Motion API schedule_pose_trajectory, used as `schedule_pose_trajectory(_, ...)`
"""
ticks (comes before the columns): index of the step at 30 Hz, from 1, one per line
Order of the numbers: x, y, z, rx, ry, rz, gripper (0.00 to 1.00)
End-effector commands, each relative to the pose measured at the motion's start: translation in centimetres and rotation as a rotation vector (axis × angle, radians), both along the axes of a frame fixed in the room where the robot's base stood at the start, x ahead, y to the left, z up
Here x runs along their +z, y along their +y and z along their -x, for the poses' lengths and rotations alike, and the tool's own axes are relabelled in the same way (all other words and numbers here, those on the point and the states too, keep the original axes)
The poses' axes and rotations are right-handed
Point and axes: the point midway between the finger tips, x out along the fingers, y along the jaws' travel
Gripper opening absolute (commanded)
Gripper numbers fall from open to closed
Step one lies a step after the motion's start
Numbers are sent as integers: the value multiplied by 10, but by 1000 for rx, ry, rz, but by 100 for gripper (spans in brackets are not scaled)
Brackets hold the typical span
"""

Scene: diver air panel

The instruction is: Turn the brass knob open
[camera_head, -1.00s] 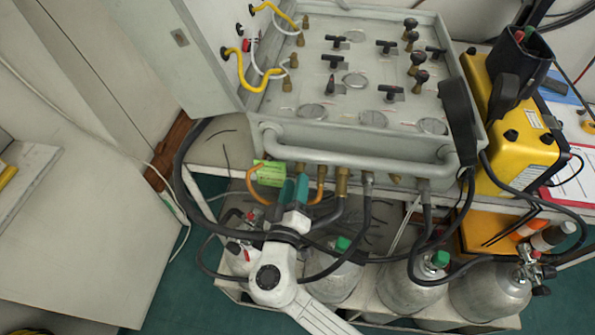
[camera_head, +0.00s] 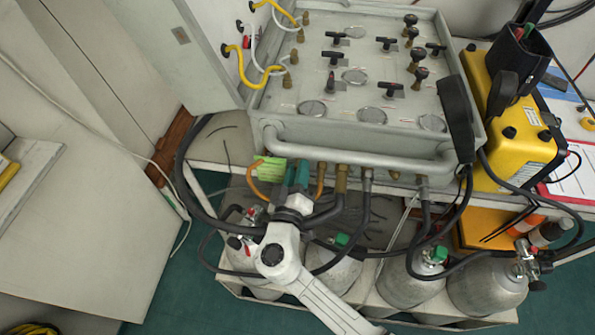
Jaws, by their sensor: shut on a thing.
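My gripper (camera_head: 297,175), with teal fingers, is in the head view below the front edge of the grey air panel (camera_head: 345,128). Its fingertips reach up under the front rail, at the row of brass fittings. The fingers are shut on a brass knob in that row, and they hide it almost wholly. I cannot tell how far the knob is turned. Another brass fitting (camera_head: 341,179) shows just right of the fingers, with a dark hose below it.
A green tag (camera_head: 269,169) hangs just left of the fingers. Dark hoses (camera_head: 358,225) loop around my wrist. Several grey cylinders (camera_head: 407,280) stand below on a rack. A yellow case (camera_head: 515,140) stands at right. The floor (camera_head: 190,290) at lower left is clear.

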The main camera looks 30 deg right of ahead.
Motion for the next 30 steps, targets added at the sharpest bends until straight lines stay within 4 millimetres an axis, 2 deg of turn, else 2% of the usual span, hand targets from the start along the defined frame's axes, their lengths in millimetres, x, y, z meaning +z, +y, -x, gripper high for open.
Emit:
schedule_pose_trajectory(14,-2,0,0,-1,61,86,0)
schedule_pose_trajectory(30,-2,1,0,1,343,472,0)
